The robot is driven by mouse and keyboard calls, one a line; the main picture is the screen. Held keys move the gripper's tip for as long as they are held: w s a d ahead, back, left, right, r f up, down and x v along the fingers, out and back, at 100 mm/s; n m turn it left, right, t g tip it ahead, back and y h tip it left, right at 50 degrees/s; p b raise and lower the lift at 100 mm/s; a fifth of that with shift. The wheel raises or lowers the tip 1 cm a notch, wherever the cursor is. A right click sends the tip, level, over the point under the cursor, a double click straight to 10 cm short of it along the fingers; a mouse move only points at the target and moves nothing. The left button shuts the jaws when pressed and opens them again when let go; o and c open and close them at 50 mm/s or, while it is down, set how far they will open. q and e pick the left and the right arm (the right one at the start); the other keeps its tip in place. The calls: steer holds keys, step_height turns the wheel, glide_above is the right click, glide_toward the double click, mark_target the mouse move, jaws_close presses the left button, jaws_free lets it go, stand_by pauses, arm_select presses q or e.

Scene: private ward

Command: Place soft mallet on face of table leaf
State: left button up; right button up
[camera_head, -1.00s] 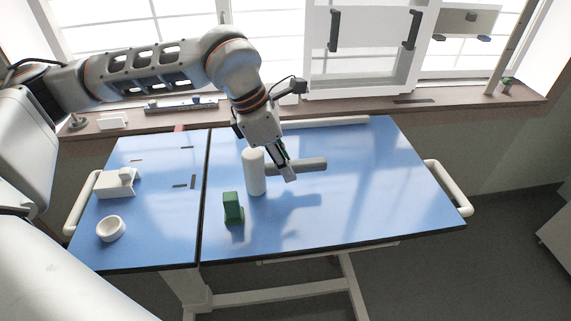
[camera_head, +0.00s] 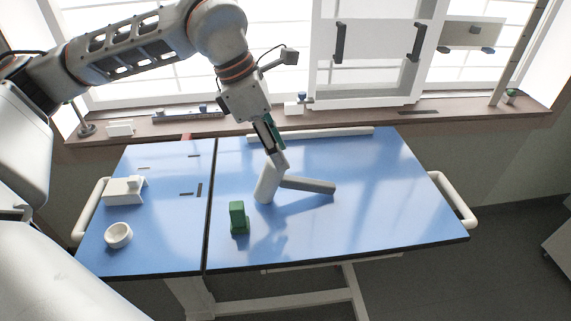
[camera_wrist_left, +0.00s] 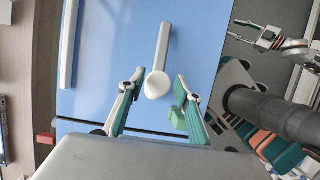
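The soft mallet (camera_head: 267,183) has a thick pale head and a grey handle (camera_head: 308,185). Its head leans on the blue table leaf (camera_head: 380,205), right of the seam, and its handle slants down to the right. My left gripper (camera_head: 276,155) is just above the head. In the left wrist view the mallet (camera_wrist_left: 157,84) shows its round end between my left gripper's spread fingers (camera_wrist_left: 158,78), with gaps on both sides. My right gripper (camera_wrist_left: 240,31) is at the upper right of that view, fingers apart and empty.
A green block (camera_head: 238,217) stands on the leaf left of the mallet. A white bar (camera_head: 320,133) lies along the back edge. The leaf's right side is clear.

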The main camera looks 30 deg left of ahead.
arm_select(q)
steer(key=shift+v, duration=1.9)
steer(key=shift+s, duration=0.1)
